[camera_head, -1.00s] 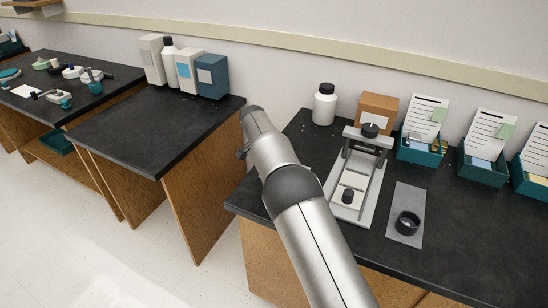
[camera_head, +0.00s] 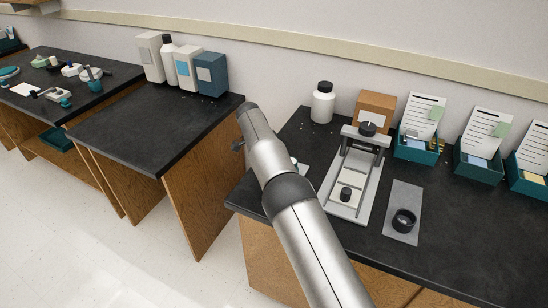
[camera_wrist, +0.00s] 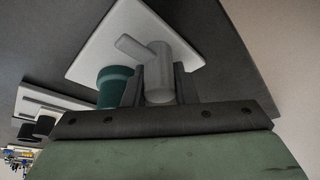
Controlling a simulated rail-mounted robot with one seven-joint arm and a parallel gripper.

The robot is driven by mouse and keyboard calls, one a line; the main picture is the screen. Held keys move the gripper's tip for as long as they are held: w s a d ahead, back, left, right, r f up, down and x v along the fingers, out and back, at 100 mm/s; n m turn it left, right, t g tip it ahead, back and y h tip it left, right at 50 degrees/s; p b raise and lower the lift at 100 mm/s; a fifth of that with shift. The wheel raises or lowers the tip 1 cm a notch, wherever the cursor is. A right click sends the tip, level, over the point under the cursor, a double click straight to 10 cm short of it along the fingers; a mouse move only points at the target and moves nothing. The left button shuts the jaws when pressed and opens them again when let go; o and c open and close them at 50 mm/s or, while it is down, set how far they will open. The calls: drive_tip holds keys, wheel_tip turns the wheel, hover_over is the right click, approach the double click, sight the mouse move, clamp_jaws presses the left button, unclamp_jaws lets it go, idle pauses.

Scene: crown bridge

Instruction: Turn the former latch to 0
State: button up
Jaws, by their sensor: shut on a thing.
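In the wrist view, a grey cylindrical latch (camera_wrist: 158,72) with a short lever arm (camera_wrist: 132,48) pointing up and left stands on a white plate (camera_wrist: 110,30). My gripper (camera_wrist: 159,86) has its dark fingers on either side of the latch's round body, shut on it. A teal cup-shaped part (camera_wrist: 113,88) stands on the plate just left of the fingers. No 0 mark can be read.
A press-like frame (camera_head: 362,150) on a pale base and a grey plate with a black ring (camera_head: 403,221) stand right of my arm. A white bottle (camera_head: 322,104), a brown box (camera_head: 375,108) and teal card trays (camera_head: 415,148) line the back. The floor lies open at left.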

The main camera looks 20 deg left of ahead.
drive_tip(key=o, duration=1)
